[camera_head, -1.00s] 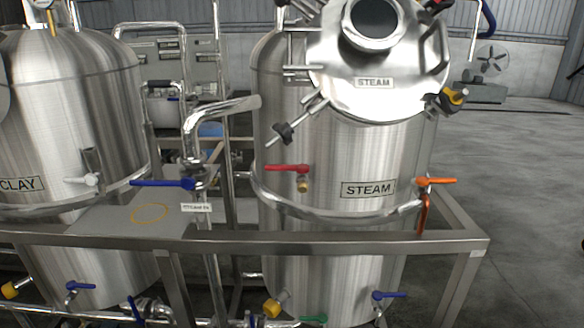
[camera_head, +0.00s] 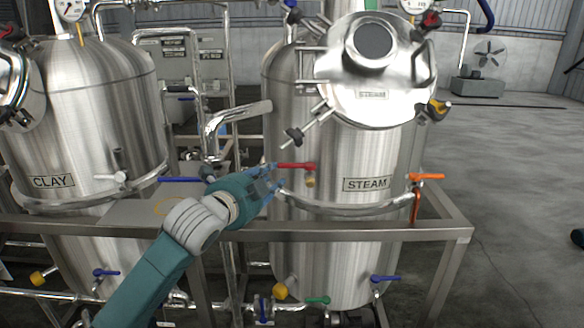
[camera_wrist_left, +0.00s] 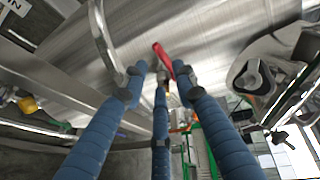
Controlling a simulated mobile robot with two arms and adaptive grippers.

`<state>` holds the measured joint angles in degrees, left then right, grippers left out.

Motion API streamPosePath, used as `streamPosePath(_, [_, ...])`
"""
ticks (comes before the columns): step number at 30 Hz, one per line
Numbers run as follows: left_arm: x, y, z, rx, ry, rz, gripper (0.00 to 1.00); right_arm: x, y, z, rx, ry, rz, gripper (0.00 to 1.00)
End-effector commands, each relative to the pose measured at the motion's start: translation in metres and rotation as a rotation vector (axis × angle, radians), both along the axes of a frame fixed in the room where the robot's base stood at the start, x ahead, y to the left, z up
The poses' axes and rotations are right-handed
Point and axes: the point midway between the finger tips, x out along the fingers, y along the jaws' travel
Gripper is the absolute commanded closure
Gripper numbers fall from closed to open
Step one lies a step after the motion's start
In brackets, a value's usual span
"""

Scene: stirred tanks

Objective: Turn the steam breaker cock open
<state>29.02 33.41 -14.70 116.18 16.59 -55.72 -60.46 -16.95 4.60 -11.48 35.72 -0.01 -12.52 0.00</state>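A red lever handle (camera_head: 296,166) sits on a small brass-coloured cock on the front left of the steel tank (camera_head: 335,160) labelled STEAM. It points left, roughly level. I cannot read a label naming it as the steam breaker cock. My left gripper (camera_head: 270,180) is at the handle's free left end, its blue fingers apart. In the left wrist view the red handle (camera_wrist_left: 162,56) shows just beyond and between the spread fingertips (camera_wrist_left: 158,76). I see no firm grip, and contact is unclear.
A grey metal frame rail (camera_head: 340,232) runs in front of the tanks. An orange lever (camera_head: 426,176) is at the STEAM tank's right, a blue lever (camera_head: 179,180) left of my gripper. The CLAY tank (camera_head: 85,120) stands left. Open floor (camera_head: 510,190) lies right.

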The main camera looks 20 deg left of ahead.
Motion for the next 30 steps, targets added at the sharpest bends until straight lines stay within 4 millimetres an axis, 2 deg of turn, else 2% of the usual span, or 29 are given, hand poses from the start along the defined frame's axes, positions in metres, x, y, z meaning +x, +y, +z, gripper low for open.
streamPosePath(16, [0.087, -0.011, -0.015, -0.004, 0.002, 0.001, 0.72, -0.004, 0.000, 0.023, 0.000, 0.006, -0.001, 0.60])
streamPosePath(21, [0.100, -0.013, -0.019, -0.003, 0.001, -0.001, 0.72, -0.006, 0.000, 0.025, -0.001, 0.009, -0.001, 0.60])
streamPosePath(30, [0.102, -0.013, -0.020, -0.002, 0.001, -0.001, 0.72, -0.007, 0.000, 0.025, -0.001, 0.011, -0.001, 0.60])
